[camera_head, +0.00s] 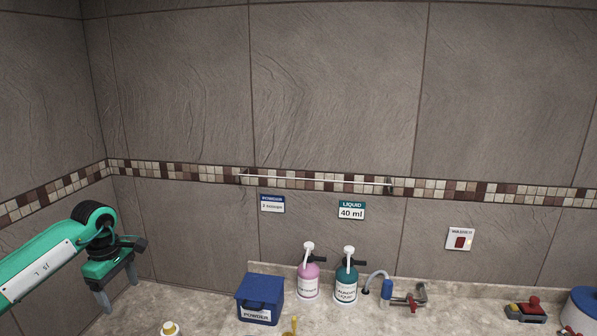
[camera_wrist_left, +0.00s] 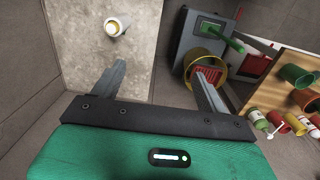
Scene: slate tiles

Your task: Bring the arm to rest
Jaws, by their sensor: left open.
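My left arm (camera_head: 42,262) is green and comes in from the left in the head view. Its gripper (camera_head: 117,296) hangs at the left over the counter's left end, fingers pointing down, spread apart with nothing between them. In the left wrist view the two grey fingers of the left gripper (camera_wrist_left: 160,85) are wide apart and empty. My right gripper is not in view.
On the stone counter (camera_head: 210,296) stand a blue powder box (camera_head: 260,294), a pink pump bottle (camera_head: 308,278), a teal pump bottle (camera_head: 346,281) and a tap (camera_head: 408,299). A white-and-yellow cup (camera_wrist_left: 113,27) stands below the left gripper. A wooden board (camera_wrist_left: 283,88) holds colored containers.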

